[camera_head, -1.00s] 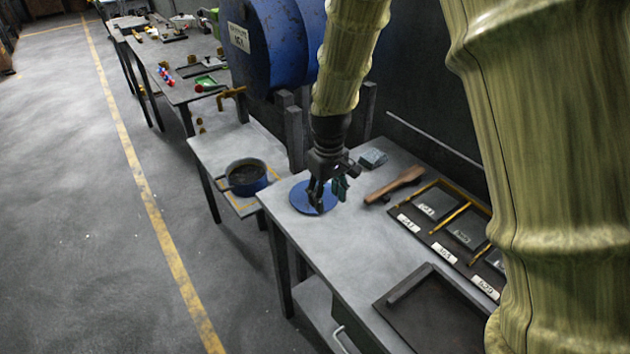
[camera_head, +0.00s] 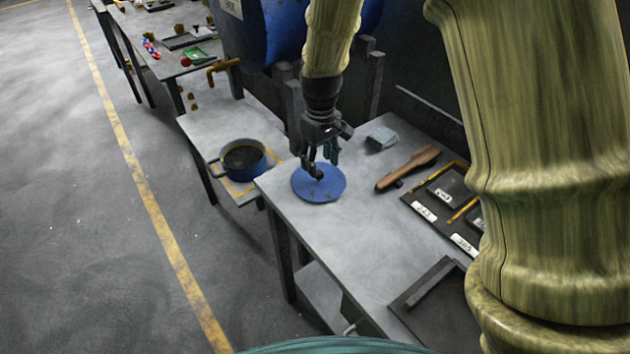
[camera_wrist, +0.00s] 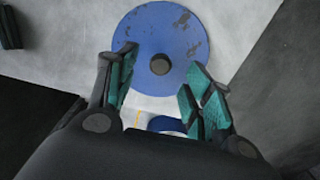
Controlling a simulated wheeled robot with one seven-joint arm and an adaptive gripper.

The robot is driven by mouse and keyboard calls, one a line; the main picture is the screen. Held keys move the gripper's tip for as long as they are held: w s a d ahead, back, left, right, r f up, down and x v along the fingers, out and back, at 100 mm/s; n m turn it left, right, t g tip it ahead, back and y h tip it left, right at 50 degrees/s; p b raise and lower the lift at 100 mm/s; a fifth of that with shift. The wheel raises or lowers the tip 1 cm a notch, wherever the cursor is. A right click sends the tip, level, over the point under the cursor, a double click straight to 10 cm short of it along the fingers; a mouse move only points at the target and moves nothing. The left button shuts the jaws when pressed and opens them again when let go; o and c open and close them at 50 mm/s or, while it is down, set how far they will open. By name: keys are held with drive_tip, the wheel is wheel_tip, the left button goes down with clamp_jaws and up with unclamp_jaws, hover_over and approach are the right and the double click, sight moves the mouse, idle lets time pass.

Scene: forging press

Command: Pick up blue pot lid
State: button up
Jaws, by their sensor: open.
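The blue pot lid (camera_head: 313,187) is a flat blue disc lying on the grey table near its far left corner. In the wrist view the lid (camera_wrist: 185,36) shows worn grey patches and a dark round knob (camera_wrist: 160,64) at its middle. My gripper (camera_head: 321,160) is over the lid, pointing down. In the wrist view my gripper (camera_wrist: 160,70) is open, with its teal-padded fingers apart and the knob showing between and slightly beyond them. Nothing is held. The head view does not show clearly whether the fingertips touch the lid.
A blue pot (camera_head: 243,160) stands on a lower table to the left. A wooden-handled brush (camera_head: 407,168) and a pale block (camera_head: 382,138) lie right of the lid. A labelled tray (camera_head: 440,207) and a dark tray (camera_head: 437,309) are nearer. Bare table lies in front of the lid.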

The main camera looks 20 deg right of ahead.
sight(319, 173)
drive_tip(key=shift+s, duration=0.15)
drive_tip(key=shift+f, duration=0.3)
drive_tip(key=shift+f+p, duration=0.65)
drive_tip(key=shift+f, duration=1.55)
drive_tip(key=shift+a, duration=0.1)
clamp_jaws()
